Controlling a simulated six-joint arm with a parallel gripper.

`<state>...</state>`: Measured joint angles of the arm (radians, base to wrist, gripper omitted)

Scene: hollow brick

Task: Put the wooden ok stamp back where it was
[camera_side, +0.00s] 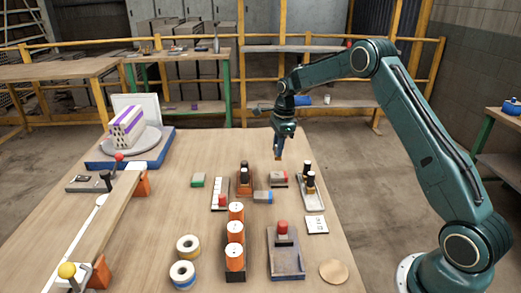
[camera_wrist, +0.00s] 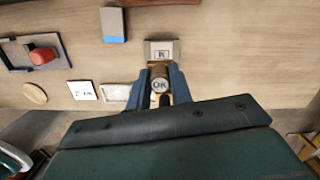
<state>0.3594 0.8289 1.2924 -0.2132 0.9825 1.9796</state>
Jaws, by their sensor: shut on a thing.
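My gripper (camera_side: 281,138) is shut on the wooden ok stamp (camera_side: 279,154) and holds it upright above the table. Whether the tray has a free place is too small to tell.
A red-knobbed stamp on a grey base (camera_side: 285,250), a white card (camera_side: 317,225) and a wooden disc (camera_side: 333,271) lie nearer the front.

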